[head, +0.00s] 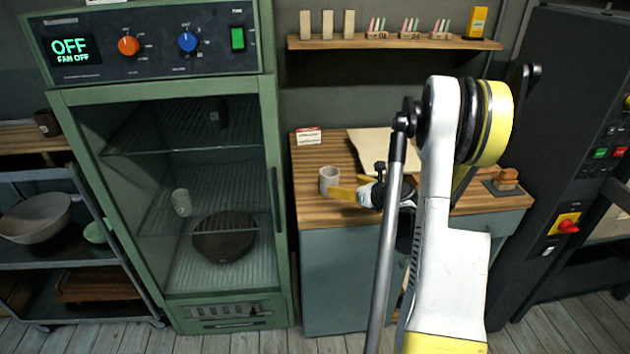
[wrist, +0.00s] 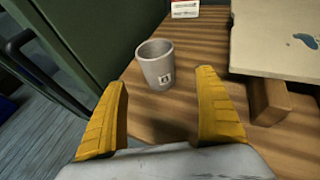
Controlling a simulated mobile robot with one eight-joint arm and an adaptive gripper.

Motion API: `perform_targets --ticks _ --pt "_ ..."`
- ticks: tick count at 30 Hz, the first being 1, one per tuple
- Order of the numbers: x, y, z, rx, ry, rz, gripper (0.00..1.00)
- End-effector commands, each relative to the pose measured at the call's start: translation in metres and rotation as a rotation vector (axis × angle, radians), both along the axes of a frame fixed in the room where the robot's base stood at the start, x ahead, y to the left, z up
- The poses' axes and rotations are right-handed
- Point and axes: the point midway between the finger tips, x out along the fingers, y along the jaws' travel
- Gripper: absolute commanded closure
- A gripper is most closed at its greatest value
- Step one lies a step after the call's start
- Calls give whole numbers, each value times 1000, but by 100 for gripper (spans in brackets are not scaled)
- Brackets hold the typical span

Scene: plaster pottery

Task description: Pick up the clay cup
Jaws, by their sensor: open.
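The clay cup (head: 329,179) is a small light grey cup standing upright on the wooden counter, near its left side. In the wrist view the cup (wrist: 156,65) is open at the top and has a small printed mark on its side. It stands just beyond the fingertips, between their lines and nearer the left one. My gripper (head: 352,187) has yellow fingers and is beside the cup on its right in the head view. In the wrist view my gripper (wrist: 163,80) is open, with nothing between its fingers.
A green cabinet (head: 269,200) with a glass door stands left of the wooden counter (head: 308,208). A pale board (wrist: 275,40) on a wooden block (wrist: 269,101) lies right of the cup. A small white card box (wrist: 185,9) is behind it. A shelf (head: 340,43) hangs above.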

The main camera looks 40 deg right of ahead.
Motion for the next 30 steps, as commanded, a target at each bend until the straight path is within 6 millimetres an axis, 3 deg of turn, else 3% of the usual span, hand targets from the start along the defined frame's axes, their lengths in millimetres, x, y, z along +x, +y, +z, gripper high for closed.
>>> perform_targets --ticks 6,13,19,27,28,30 --pt "35 -2 -15 1 -2 1 18" --pt "54 -2 -22 2 -3 1 18" --pt "84 -3 -34 2 -3 1 18" --pt "92 -4 -34 3 -4 -2 18" --pt "92 -4 -34 3 -4 -2 20" --pt "91 -4 -34 3 -4 -2 42"
